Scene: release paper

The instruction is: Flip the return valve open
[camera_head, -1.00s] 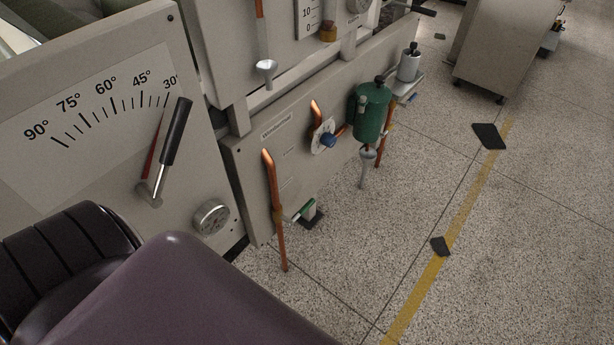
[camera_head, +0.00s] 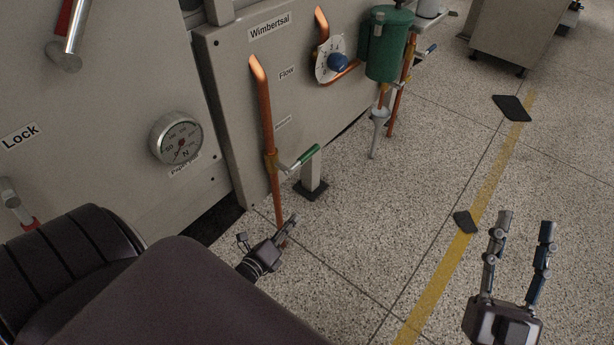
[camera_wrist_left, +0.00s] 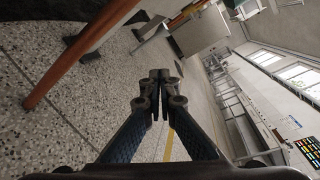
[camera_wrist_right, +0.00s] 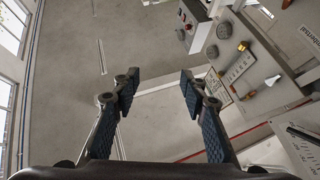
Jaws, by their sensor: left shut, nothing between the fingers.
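A lever valve with a green handle (camera_head: 308,156) sits low on a copper pipe (camera_head: 265,110) in the head view. The handle sticks out to the right and slightly up, across the pipe. A label beside it is too small to read. My left gripper (camera_head: 291,222) is below the valve, near the pipe's lower end and apart from the handle. Its fingers are shut and empty, also in the left wrist view (camera_wrist_left: 160,76), where the copper pipe (camera_wrist_left: 78,58) crosses the upper left. My right gripper (camera_head: 526,222) is open and empty over the floor at right.
A blue knob (camera_head: 337,62), a green tank (camera_head: 386,45) and another valve with a blue handle (camera_head: 430,49) are further back. A grey post (camera_head: 312,172) stands behind the green handle.

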